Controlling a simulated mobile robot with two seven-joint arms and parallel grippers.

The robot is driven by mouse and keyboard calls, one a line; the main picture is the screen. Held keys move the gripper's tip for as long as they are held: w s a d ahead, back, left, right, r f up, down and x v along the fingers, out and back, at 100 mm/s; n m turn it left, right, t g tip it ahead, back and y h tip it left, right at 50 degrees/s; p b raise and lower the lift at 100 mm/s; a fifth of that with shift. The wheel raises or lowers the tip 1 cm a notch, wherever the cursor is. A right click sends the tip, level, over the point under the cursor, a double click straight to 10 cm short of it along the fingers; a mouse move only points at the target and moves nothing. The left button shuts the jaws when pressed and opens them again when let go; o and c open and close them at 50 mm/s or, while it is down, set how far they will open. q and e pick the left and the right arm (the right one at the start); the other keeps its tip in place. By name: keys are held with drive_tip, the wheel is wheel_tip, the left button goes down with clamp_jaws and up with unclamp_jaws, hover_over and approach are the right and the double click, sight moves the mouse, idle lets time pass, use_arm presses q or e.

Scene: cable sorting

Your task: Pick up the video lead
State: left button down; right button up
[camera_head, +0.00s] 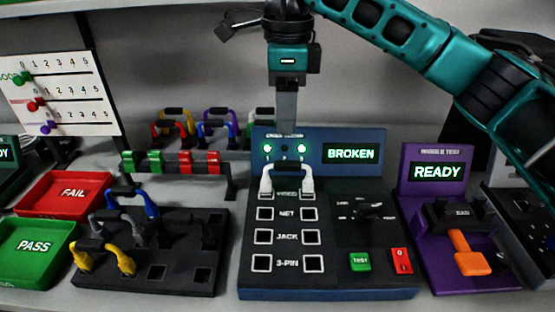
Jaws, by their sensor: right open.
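The video lead (306,180) is a short white arched lead with a dark grip on top. It stands upright in the top pair of sockets, labelled VIDEO, on the blue cable tester (330,292). The tester's screen (351,153) reads BROKEN, and green lights glow beside it. My right gripper (286,120) points down above and behind the lead, near the top of the tester's back panel. It is open and empty, apart from the lead. The gap between its fingers is hard to see from this angle. My left gripper is not in view.
A black rack (190,279) with yellow, grey and blue leads stands left of the tester. Red FAIL (72,193) and green PASS (33,246) trays lie further left. A purple READY station (437,172) stands right. More coloured leads (217,126) stand behind.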

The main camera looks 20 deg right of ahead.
sight(288, 162)
drive_tip(key=f, duration=1.2)
drive_tip(key=shift+s+d+f, duration=0.2)
drive_tip(key=shift+s+f, duration=0.05)
drive_tip(key=shift+f, duration=0.15)
drive_tip(key=shift+c, duration=0.4)
clamp_jaws()
